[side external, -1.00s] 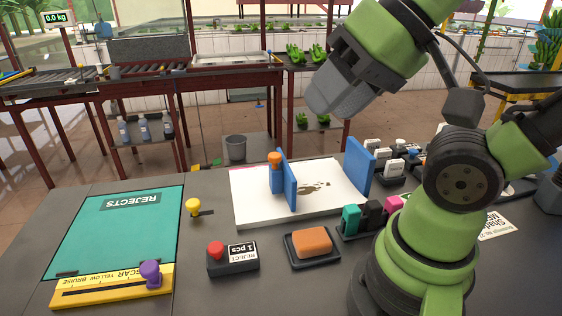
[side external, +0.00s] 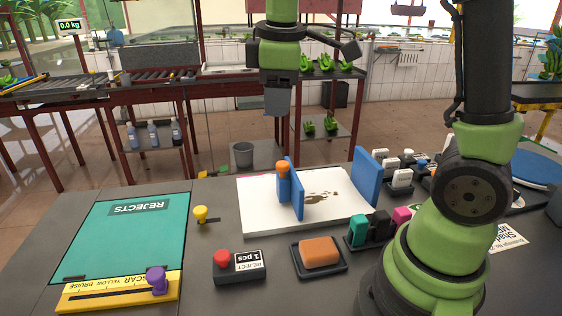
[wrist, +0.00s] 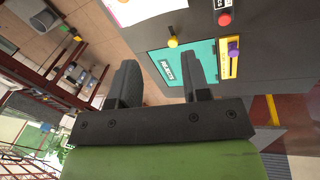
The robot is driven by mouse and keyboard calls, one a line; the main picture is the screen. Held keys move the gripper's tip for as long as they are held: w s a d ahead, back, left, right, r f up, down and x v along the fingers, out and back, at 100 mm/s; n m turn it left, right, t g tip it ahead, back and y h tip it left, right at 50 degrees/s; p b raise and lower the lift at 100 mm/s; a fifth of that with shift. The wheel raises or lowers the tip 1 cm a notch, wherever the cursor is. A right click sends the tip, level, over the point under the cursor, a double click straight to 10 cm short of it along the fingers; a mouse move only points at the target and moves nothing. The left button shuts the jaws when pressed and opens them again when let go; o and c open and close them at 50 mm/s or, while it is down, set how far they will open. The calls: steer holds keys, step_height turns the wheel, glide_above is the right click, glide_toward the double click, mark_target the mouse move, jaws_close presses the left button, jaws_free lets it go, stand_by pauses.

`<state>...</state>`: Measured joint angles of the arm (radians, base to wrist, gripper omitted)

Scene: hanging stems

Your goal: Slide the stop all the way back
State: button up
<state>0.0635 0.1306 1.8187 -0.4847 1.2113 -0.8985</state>
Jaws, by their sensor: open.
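A blue upright plate with an orange knob (side external: 283,168), which looks like the stop, stands on the white board (side external: 255,212), left of the board's middle. A second blue upright plate (side external: 367,176) stands at the board's right end, with a gap between the two. My gripper (side external: 278,112) points down, well above the table and apart from the stop; in this view it appears above the orange knob. In the wrist view my gripper (wrist: 163,88) has its two fingers apart with nothing between them. The stop does not show there.
A yellow knob (side external: 201,214), the green rejects panel (side external: 120,235), a yellow slider with a purple knob (side external: 157,280) and a red-button box (side external: 238,266) lie left and in front. An orange sponge in a tray (side external: 320,252) and coloured blocks (side external: 358,230) stand in front of the board.

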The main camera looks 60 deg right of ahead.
mark_target(282, 164)
steer(key=w+d+f+n+g+h, duration=0.2)
steer(key=w+d+f+n+g, duration=0.1)
steer(key=w+d+f+n, duration=0.5)
steer(key=shift+m+g+h, duration=0.3)
steer(key=shift+m, duration=0.2)
steer(key=x, duration=0.3)
steer(key=a+x, duration=0.1)
steer(key=x, duration=0.3)
steer(key=a+x, duration=0.1)
steer(key=x, duration=0.2)
steer(key=shift+s+f, duration=0.4)
steer(key=shift+f, duration=0.3)
